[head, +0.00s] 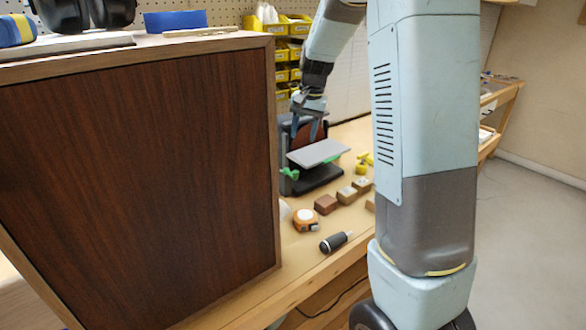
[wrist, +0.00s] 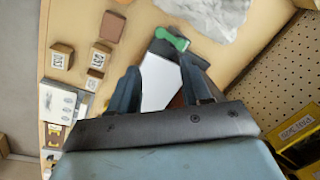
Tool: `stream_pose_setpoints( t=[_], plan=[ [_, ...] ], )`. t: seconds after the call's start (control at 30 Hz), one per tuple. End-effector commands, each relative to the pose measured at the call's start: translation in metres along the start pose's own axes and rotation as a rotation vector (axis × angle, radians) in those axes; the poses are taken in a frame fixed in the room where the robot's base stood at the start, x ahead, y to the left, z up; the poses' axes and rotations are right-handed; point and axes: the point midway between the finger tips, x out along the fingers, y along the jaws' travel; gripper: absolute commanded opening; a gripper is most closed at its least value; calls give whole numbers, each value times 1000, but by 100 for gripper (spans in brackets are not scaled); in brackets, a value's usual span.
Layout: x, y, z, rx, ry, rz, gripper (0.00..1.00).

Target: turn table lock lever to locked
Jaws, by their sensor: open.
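A small black bench machine (head: 318,180) with a flat grey table (head: 318,153) stands on the bench beside the dark wood cabinet. A green lever (head: 290,173) sticks out at the machine's left side, and another bit of green shows under the table's right edge. In the wrist view a green lever (wrist: 172,39) lies just beyond my fingertips, near the right finger. My gripper (head: 308,128) is above the back part of the machine, pointing down. In the wrist view my gripper (wrist: 160,72) is open, with the pale table (wrist: 158,85) showing between its fingers. Nothing is held.
The tall cabinet (head: 140,190) blocks the left. Wooden blocks (head: 327,204), an orange and white tape measure (head: 305,220) and a black-handled tool (head: 335,242) lie along the bench front. Yellow bins (head: 290,65) hang behind. A crumpled clear bag (wrist: 210,15) lies beyond the lever.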

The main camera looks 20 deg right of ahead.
Motion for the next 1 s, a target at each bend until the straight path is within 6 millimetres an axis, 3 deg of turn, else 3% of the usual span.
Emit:
stream_pose_setpoints(
  t=[0.7,1.0],
  plan=[
    [113,-6,4,-11,-3,2,48],
    [134,-6,5,-13,-2,1,48]
  ],
)
